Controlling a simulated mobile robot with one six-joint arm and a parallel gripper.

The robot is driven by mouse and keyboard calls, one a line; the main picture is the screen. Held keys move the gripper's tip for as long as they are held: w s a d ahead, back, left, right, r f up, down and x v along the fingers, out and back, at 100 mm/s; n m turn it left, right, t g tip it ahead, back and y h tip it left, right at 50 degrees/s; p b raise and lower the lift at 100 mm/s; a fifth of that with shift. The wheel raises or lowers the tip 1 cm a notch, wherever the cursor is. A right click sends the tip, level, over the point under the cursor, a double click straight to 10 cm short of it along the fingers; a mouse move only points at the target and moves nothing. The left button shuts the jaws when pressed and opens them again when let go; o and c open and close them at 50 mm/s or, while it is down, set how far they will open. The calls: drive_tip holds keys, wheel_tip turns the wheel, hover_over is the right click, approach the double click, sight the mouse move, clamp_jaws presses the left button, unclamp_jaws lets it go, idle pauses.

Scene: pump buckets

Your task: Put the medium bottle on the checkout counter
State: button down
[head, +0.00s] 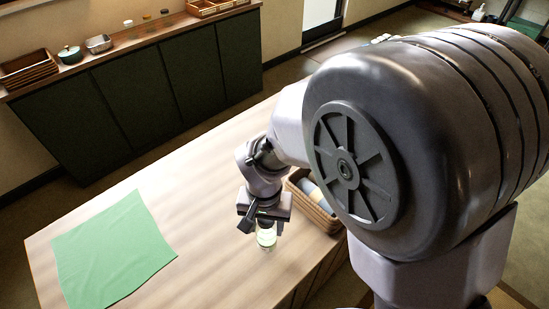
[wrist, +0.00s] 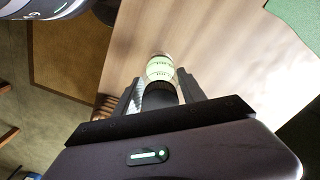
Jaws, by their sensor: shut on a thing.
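The bottle (head: 267,236) is pale and translucent with a greenish label, and it is upright below my gripper (head: 262,215) in the head view. In the wrist view the bottle (wrist: 160,69) sits between the two fingers of my gripper (wrist: 161,88), which are shut on its dark cap or neck. The wooden counter (head: 190,215) lies beneath it, and the bottle is near the counter's front edge. I cannot tell whether its base touches the surface. Part of the bottle's top is hidden by the fingers.
A green cloth (head: 112,248) lies on the counter's left part. A wicker basket (head: 318,208) with something pale in it stands just right of the bottle, partly behind my arm. The counter between cloth and bottle is clear. A dark cabinet (head: 140,95) stands at the back.

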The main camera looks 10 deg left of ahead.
wheel_tip(320, 180, down, 3)
drive_tip(key=shift+f+b, duration=0.1)
drive_tip(key=shift+b, duration=0.3)
drive_tip(key=shift+s, duration=0.1)
drive_tip(key=c, duration=0.7)
unclamp_jaws()
drive_tip(key=shift+o, duration=0.2)
